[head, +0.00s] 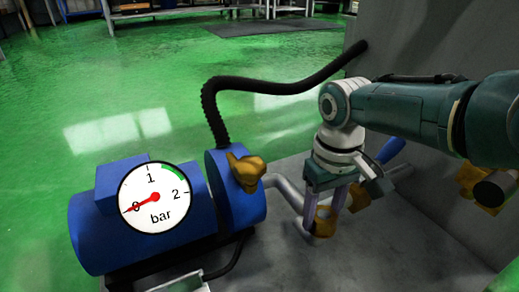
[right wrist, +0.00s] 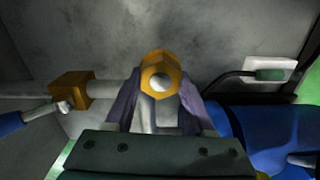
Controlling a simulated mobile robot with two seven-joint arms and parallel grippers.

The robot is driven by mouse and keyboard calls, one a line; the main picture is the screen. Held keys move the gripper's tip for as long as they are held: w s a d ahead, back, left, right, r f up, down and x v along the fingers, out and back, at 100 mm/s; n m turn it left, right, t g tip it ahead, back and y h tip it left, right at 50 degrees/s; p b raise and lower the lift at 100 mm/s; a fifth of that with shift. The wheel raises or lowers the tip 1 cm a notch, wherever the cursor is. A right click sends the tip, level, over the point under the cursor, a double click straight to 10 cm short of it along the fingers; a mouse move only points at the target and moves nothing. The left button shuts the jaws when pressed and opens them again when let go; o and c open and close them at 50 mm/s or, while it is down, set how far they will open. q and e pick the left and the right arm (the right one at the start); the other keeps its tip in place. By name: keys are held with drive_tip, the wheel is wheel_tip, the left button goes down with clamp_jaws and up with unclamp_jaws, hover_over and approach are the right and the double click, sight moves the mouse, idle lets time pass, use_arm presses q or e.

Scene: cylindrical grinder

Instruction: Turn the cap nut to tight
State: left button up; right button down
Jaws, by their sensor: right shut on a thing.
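The brass cap nut (right wrist: 160,70) is a hexagonal piece with a pale round centre, in the upper middle of the right wrist view. In the head view its brass body (head: 323,222) shows low on the grey pipe, partly covered by my fingers. My right gripper (right wrist: 158,92) is shut on the cap nut, with one finger on each side of it. In the head view the right gripper (head: 325,222) points down at the nut from above. My left gripper is in neither view.
A blue pump (head: 235,190) stands left of the nut, with a brass fitting (head: 246,169) and black hose (head: 290,88). Its gauge (head: 155,197) reads about 0 bar. A blue valve lever (head: 391,150) is close behind my gripper. A grey wall (head: 430,40) bounds the right.

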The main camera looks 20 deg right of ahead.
sight(324, 212)
drive_tip(key=m, duration=0.4)
drive_tip(key=shift+d+m+p, duration=0.1)
drive_tip(key=shift+m+p, duration=0.2)
drive_tip(key=shift+m, duration=0.1)
idle(0.4)
drive_tip(key=shift+c, duration=1.2)
unclamp_jaws()
wheel_tip(324, 212, up, 10)
drive_tip(key=p, duration=1)
